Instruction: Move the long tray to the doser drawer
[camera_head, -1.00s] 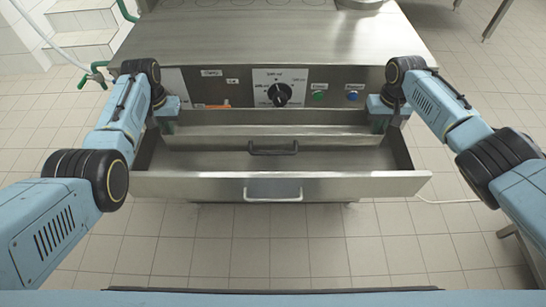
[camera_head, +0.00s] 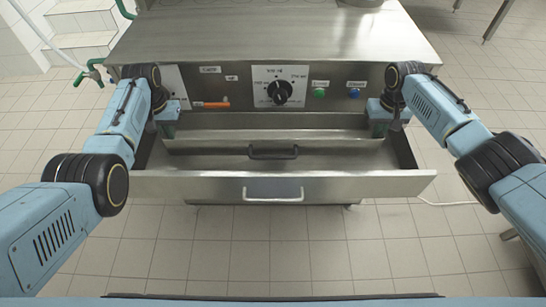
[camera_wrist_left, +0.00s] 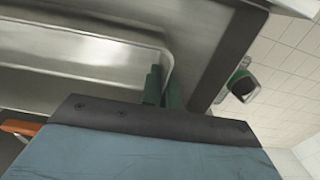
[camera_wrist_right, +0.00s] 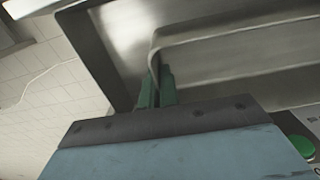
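The long tray (camera_head: 220,143) is a narrow steel tray lying crosswise at the back part of the open doser drawer (camera_head: 215,187). It also shows in the left wrist view (camera_wrist_left: 80,58) and right wrist view (camera_wrist_right: 235,65). I cannot tell whether it rests on the drawer floor. My left gripper (camera_head: 168,126) is at the tray's left end, with its green fingers (camera_wrist_left: 163,85) close together on the end wall. My right gripper (camera_head: 379,126) holds the right end the same way, its green fingers (camera_wrist_right: 157,85) on the wall. The fingertips are partly hidden in the head view.
The drawer has a metal front handle (camera_head: 272,192); a black handle (camera_head: 273,152) shows by the tray. The machine's control panel (camera_head: 235,88), with a dial (camera_head: 279,92) and a green and a blue button, stands right behind. The front part of the drawer is empty.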

